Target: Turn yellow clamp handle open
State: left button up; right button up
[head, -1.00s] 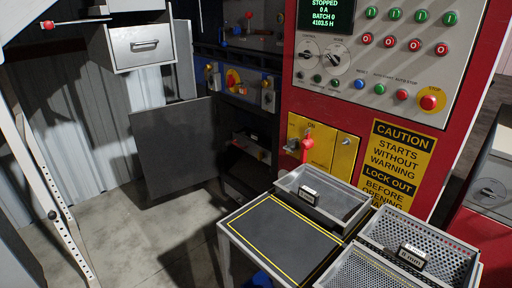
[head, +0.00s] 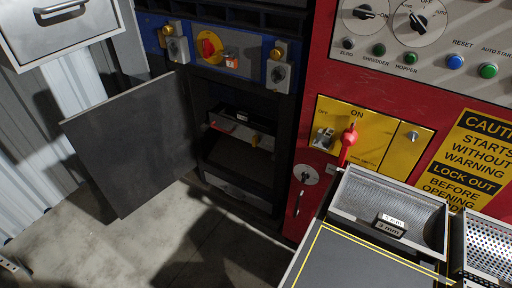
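Neither of my grippers shows in the head view. Two yellow-orange knobs also sit on the blue panel (head: 236,66), one at the left (head: 168,29) and one at the right (head: 277,53), each above a grey switch. I cannot tell for sure which yellow part is the clamp handle.
A dark cabinet door (head: 130,140) stands open to the left. The red machine (head: 309,125) at right carries a yellow plate with a red lever (head: 348,143). A metal tray (head: 390,200) and black-topped table (head: 345,265) stand before it. The floor at centre-left is clear.

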aim_at(256, 140)
jog(key=j+z, duration=0.25)
jog(key=i+j+z, duration=0.25)
jog(key=j+z, duration=0.25)
jog(key=z, duration=0.2)
jog(key=j+z, duration=0.25)
jog(key=z, duration=0.2)
jog(key=j+z, duration=0.25)
jog(key=z, duration=0.25)
jog(key=j+u, duration=0.1)
jog(key=j, duration=0.35)
jog(key=i+j+u, duration=0.15)
jog(key=j, duration=0.25)
